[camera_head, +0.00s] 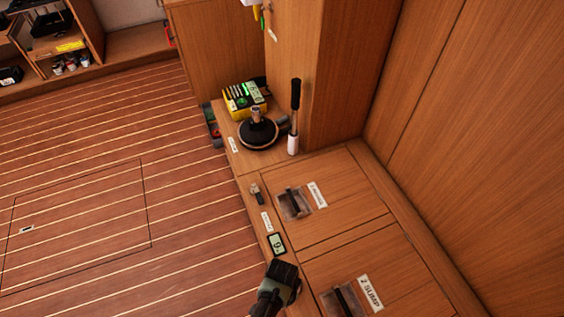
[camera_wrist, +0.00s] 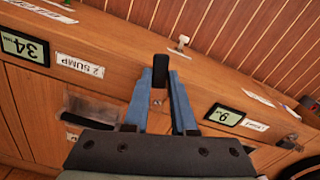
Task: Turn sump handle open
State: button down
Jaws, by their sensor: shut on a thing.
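The sump handle, a small black grip (camera_wrist: 160,68), stands between my two blue fingertips in the wrist view. My gripper (camera_wrist: 162,76) is shut on it, with one finger on each side. A round metal fitting shows on the wood face just below it. The "2 SUMP" label (camera_wrist: 80,65) is to its left on the wooden edge. In the head view my gripper (camera_head: 280,280) is at the lower middle, over the bench's left edge, and it hides the handle there. Another "2 SUMP" label (camera_head: 370,292) is on the lid to the right.
A small metal handle (camera_head: 255,193), black round base (camera_head: 258,134), upright lever (camera_head: 294,115) and yellow device (camera_head: 245,99) stand farther along. The striped floor is open.

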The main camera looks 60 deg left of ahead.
jog(key=shift+a+m, duration=0.4)
jog(key=shift+m, duration=0.45)
jog(key=shift+a+m, duration=0.4)
jog(key=shift+m, duration=0.45)
jog(key=c, duration=0.7)
grip_release()
notch_tip(320, 180, up, 13)
jog(key=p, duration=0.5)
